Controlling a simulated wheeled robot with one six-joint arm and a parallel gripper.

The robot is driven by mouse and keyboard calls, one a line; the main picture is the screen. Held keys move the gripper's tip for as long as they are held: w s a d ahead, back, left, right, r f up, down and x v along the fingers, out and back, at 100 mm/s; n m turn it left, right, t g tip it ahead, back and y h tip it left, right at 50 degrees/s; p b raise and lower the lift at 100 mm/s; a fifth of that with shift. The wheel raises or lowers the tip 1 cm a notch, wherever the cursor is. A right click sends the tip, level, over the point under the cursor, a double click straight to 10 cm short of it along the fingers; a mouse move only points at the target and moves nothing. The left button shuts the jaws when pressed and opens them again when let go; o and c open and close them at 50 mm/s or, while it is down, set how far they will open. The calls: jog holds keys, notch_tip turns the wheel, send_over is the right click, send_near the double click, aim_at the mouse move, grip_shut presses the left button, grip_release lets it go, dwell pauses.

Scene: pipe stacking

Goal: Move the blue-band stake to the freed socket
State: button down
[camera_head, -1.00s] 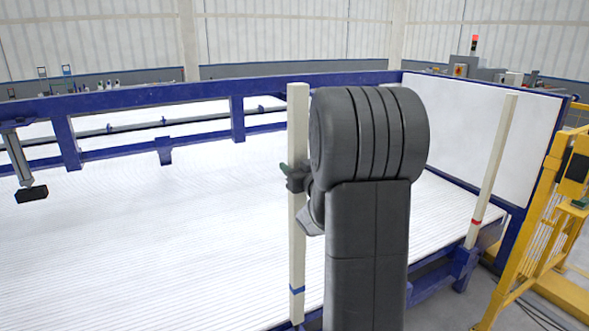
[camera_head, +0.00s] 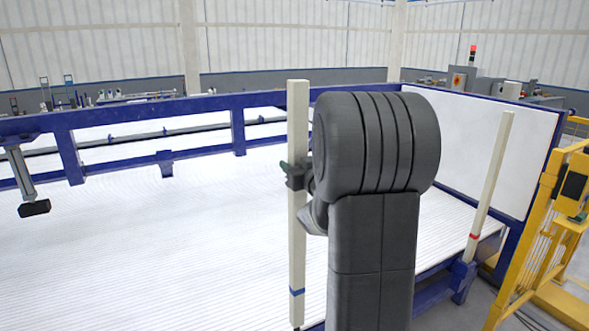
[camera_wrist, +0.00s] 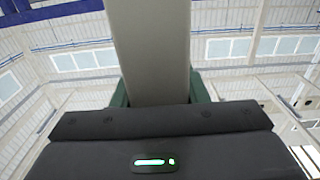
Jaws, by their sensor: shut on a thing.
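The blue-band stake (camera_head: 298,215) is a tall cream post with a blue band near its lower end. It stands upright just left of my arm in the head view. My gripper (camera_head: 292,176) is shut on it around mid-height. In the wrist view the stake (camera_wrist: 152,50) rises between the green fingers (camera_wrist: 158,92). The stake's bottom end is close to the frame's lower edge, and I cannot tell whether it touches a socket. A second stake with a red band (camera_head: 490,185) stands in a blue socket (camera_head: 463,278) at the right, leaning slightly.
A wide white ribbed bed (camera_head: 150,240) fills the left and middle. A blue frame (camera_head: 190,105) runs along its back. A yellow guard (camera_head: 548,235) stands at the far right. My arm hides part of the bed's front edge.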

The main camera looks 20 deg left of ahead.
aim_at(295, 149)
jog(key=shift+r+p, duration=0.9)
jog(key=shift+r, duration=1.4)
